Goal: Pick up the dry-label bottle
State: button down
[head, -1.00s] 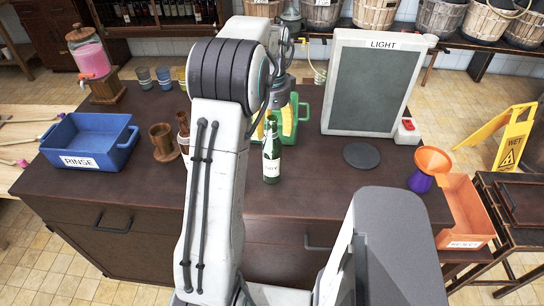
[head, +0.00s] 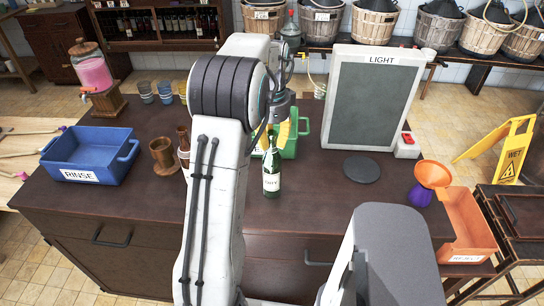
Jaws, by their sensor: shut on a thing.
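A dark green bottle (head: 271,178) with a pale label stands upright on the brown worktop (head: 310,200), just right of my arm. The small label text looks like "DRY". My arm hides part of the hold, and the bottle's base appears to rest on the worktop.
A green container (head: 290,148) stands just behind the bottle. The LIGHT panel (head: 372,103) and a dark disc (head: 361,170) are to the right. A brown bottle (head: 184,141), wooden mug (head: 163,156) and blue RINSE tub (head: 90,153) stand left.

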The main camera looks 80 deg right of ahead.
notch_tip(320, 180, up, 10)
jog(key=shift+f+p, duration=0.1)
jog(key=shift+p, duration=0.25)
dwell(0.5)
